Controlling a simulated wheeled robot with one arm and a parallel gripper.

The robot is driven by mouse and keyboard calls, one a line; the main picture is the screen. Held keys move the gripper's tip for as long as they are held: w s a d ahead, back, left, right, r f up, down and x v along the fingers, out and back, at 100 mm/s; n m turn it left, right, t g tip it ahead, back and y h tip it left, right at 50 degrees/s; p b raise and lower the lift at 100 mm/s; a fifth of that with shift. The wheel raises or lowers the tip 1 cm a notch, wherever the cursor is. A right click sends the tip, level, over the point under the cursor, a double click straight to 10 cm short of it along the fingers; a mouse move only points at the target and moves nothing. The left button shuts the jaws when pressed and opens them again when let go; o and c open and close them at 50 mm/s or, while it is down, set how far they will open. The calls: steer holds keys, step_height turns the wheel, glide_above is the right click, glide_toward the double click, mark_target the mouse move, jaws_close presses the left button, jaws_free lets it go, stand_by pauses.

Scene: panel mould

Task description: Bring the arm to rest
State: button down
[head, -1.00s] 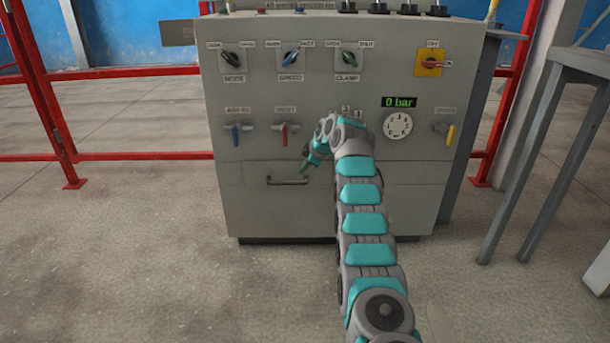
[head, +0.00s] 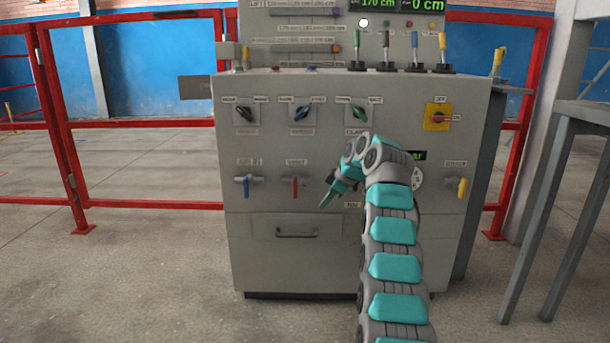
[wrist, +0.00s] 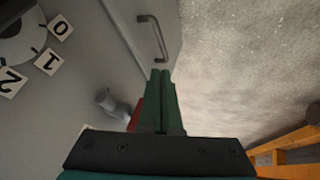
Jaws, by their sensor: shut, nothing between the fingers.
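My gripper (head: 326,200) is in front of the grey control cabinet (head: 300,265), between the red-handled valve and the hidden dial, above and right of the drawer handle (head: 297,233). In the wrist view its two green fingers (wrist: 165,88) are together with nothing between them. They point toward the drawer handle (wrist: 153,38). My teal and grey arm is stretched forward from the bottom of the head view and covers part of the cabinet front, including most of the dial and display.
The cabinet front carries knobs such as the blue one (head: 302,113), a yellow switch plate (head: 438,117), a red valve handle (head: 296,187) and a blue one (head: 246,187). Red railings (head: 140,124) stand behind. A grey metal stand (head: 570,200) is at the right. Floor at left is clear.

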steer(key=s+r+m+g+h+p, duration=0.15)
steer(key=s+r+m, duration=0.25)
steer(key=s, duration=1)
steer(key=s+r+m+g+p, duration=0.25)
steer(key=s+r, duration=0.25)
steer(key=s, duration=0.9)
steer(key=s+d+f+m+g+h+p, duration=0.1)
steer(key=s+d+f+m, duration=0.1)
steer(key=s, duration=1)
steer(key=s+d+f+m+g+h+p, duration=0.1)
steer(key=s+d+f+m, duration=0.2)
steer(key=s, duration=1)
steer(key=s+d+f+m+g+h+p, duration=0.1)
steer(key=s+d+f+m, duration=0.1)
steer(key=s, duration=1.1)
steer(key=shift+s+d+f+m+p, duration=0.2)
steer(key=shift+d+f+m+p, duration=0.2)
steer(key=shift+f, duration=0.45)
